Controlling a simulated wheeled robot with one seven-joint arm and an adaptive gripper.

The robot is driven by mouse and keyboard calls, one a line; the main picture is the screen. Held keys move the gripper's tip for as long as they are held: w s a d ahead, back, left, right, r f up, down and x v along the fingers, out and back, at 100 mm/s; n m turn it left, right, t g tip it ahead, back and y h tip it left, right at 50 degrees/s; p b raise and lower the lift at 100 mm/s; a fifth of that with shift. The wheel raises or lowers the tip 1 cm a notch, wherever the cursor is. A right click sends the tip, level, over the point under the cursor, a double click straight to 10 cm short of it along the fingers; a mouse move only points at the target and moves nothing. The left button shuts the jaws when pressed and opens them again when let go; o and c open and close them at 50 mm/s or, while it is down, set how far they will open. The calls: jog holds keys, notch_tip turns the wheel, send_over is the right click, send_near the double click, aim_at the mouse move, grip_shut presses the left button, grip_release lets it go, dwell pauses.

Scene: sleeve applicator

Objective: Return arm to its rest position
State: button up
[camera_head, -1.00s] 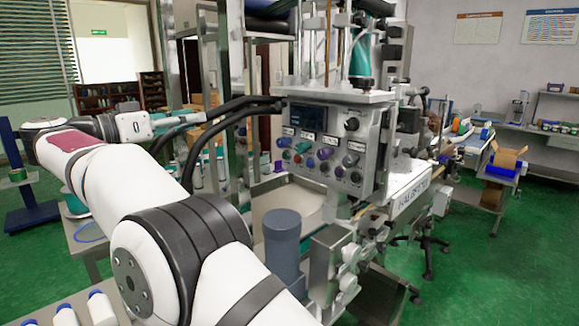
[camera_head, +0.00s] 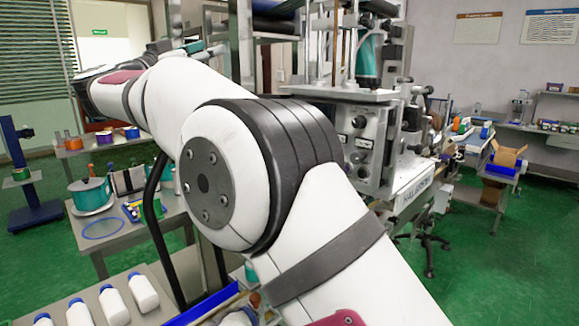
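My white arm (camera_head: 230,175) fills the middle of the head view, rising from the bottom right to the upper left, with a large dark-ringed joint (camera_head: 290,165) in the centre. The arm's far end bends behind its own upper link.
White bottles (camera_head: 113,305) stand at the lower left. A side table (camera_head: 150,225) holds a teal pot (camera_head: 90,193). Green floor (camera_head: 480,285) is open at the right.

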jog(key=d+r+n+t+y, duration=0.4)
jog(key=d+r+n+y, duration=0.15)
jog(key=r+y, duration=0.5)
jog(key=s+d+f+n+g+y, duration=0.3)
jog(key=s+d+n+y, duration=0.1)
jog(key=d+n+y, duration=0.15)
jog(key=s+d+f+m+g+h, duration=0.1)
jog(key=s+d+f+g+h, duration=0.1)
jog(key=s+d+f+g, duration=0.3)
jog(key=s+d+f+m+g+h, duration=0.2)
jog(key=s+d+f+g, duration=0.2)
jog(key=s+d+f, duration=0.8)
jog(key=s+d+f+m+g+h, duration=0.2)
jog(key=s+d+f+g, duration=0.3)
jog(key=s+f, duration=1.5)
jog(key=s+d, duration=0.1)
jog(key=d, duration=0.3)
jog(key=shift+d+f+g, duration=0.3)
jog(key=shift+f, duration=0.1)
